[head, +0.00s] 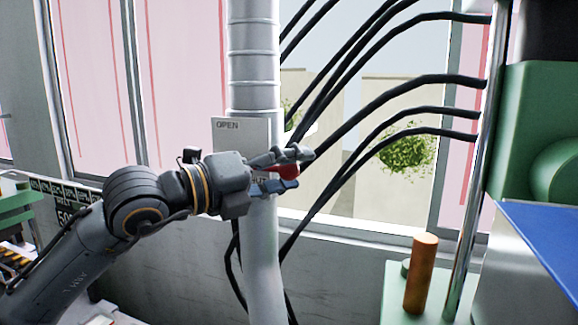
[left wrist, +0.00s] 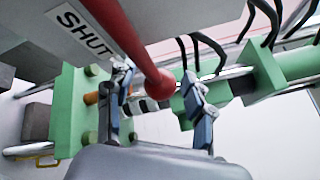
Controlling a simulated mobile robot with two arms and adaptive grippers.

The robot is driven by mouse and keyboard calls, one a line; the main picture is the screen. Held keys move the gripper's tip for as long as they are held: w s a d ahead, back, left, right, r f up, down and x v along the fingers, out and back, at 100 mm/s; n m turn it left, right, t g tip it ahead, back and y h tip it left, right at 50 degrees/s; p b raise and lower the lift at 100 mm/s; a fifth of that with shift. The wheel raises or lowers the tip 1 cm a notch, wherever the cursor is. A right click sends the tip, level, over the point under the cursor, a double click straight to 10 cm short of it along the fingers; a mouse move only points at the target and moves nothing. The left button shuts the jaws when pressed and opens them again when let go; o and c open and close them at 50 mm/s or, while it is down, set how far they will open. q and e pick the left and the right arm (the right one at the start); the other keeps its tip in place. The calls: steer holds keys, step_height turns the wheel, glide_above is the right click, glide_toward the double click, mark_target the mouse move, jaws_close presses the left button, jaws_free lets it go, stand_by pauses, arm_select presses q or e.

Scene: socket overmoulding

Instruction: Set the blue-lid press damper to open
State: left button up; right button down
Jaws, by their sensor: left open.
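The damper is a grey plate (head: 227,140) on the pale vertical duct (head: 254,50), marked OPEN at the top. A lower SHUT label, partly covered in the head view, shows clearly in the left wrist view (left wrist: 84,31). The red handle (head: 283,171) is level with the SHUT label. In the left wrist view the red handle (left wrist: 140,60) runs past that label and its rounded end lies between the fingers. My left gripper (head: 290,171) is open around the handle, one finger above and one below. Whether either finger touches it cannot be told. My right gripper is not in view.
Several black hoses (head: 385,95) cross behind and right of the duct. At the right stand a green machine (head: 535,95), a blue panel (head: 545,235), a metal post (head: 467,200) and an orange cylinder (head: 421,275). A window lies behind.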

arm_select(q)
jaws_close()
steer(key=shift+b, duration=0.35)
steer(key=r+n+b, duration=0.1)
steer(key=b, duration=0.1)
steer(key=r+n+t+h+b, duration=0.1)
steer(key=b, duration=0.2)
steer(key=r+n+t+b, duration=0.1)
steer(key=n+b, duration=0.1)
steer(key=b, duration=0.1)
steer(key=shift+w+a+r, duration=0.15)
steer(key=shift+a+r, duration=0.1)
steer(key=shift+r, duration=0.1)
steer(key=shift+w+a+r+n+t+h+b, duration=0.1)
steer(key=shift+a+r+n+t+h+b, duration=0.15)
steer(key=shift+r+n+b, duration=0.25)
steer(key=shift+w+a+r+n+t+h+b, duration=0.1)
steer(key=shift+a+r+n+t+b, duration=0.05)
steer(key=shift+r+n+t+b, duration=0.3)
steer(key=shift+a+r+n+t+b, duration=0.3)
steer(key=shift+r+n+t+b, duration=0.1)
steer(key=shift+r+n, duration=0.2)
